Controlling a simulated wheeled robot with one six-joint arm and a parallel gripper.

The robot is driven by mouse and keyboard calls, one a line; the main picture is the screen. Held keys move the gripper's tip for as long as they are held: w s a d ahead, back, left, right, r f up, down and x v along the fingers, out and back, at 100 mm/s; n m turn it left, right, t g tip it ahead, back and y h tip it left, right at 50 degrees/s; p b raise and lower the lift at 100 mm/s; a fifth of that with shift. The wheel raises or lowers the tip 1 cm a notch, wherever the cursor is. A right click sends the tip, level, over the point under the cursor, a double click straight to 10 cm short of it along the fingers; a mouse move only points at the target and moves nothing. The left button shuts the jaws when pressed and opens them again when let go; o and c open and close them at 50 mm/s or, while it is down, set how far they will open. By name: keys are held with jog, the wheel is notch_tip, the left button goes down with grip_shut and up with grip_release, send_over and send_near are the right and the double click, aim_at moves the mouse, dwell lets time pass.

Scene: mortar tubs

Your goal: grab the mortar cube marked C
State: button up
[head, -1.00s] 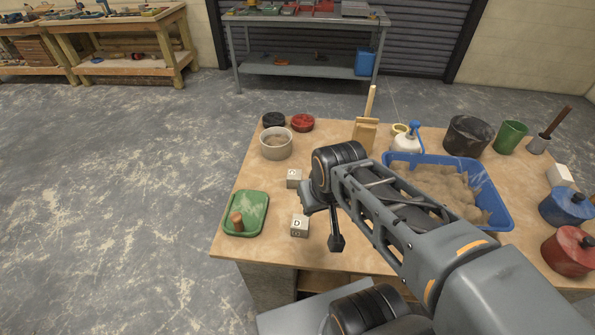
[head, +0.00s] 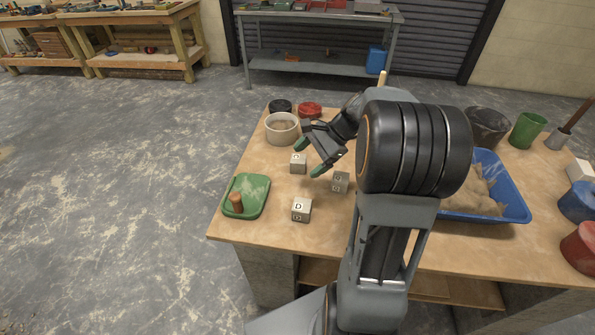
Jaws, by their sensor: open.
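Three pale grey cubes stand on the wooden table. The back-left cube (head: 298,163) carries a small letter that looks like C. The cube to its right (head: 340,182) has a letter that looks like G, too small to be sure. The front cube (head: 301,211) is marked D. My gripper (head: 309,158) is open and empty, its green-tipped fingers spread just beside and above the back-left cube, one tip behind it and one to its right. I cannot tell the exact height of the tips over the table.
A green tray (head: 253,190) with a wooden-handled tool lies at the left. A pale round tub (head: 282,129), a black lid (head: 280,106) and a red lid (head: 310,109) stand behind. A blue tub (head: 512,205) of mortar is at the right, partly hidden by my arm.

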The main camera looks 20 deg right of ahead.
jog(key=w+d+f+m+t+y, duration=0.1)
jog(key=d+f+m, duration=0.1)
jog(key=d, duration=0.2)
jog(key=w+d+f+m+t+y+b, duration=0.1)
jog(key=w+d+f+m+t, duration=0.1)
jog(key=d+m, duration=0.1)
jog(key=w+d+f+m+t+y+b, duration=0.1)
jog(key=d+f+m, duration=0.1)
jog(key=d, duration=0.3)
jog(key=shift+w+m, duration=0.2)
jog(key=shift+m, duration=0.1)
jog(key=shift+w+f+t+y+b, duration=0.25)
jog(key=shift+t+y+b, duration=0.05)
jog(key=shift+b, duration=0.05)
send_near(298, 158)
jog(key=shift+m, duration=0.3)
jog(key=w+a+f, duration=0.2)
jog(key=a+f, duration=0.1)
jog(key=shift+a+f, duration=0.1)
jog(key=shift+a, duration=0.1)
jog(key=shift+b+x, duration=0.3)
jog(key=shift+x, duration=2.5)
jog(key=shift+c, duration=0.3)
jog(key=c, duration=1)
jog(key=shift+c, duration=0.5)
jog(key=shift+r, duration=0.25)
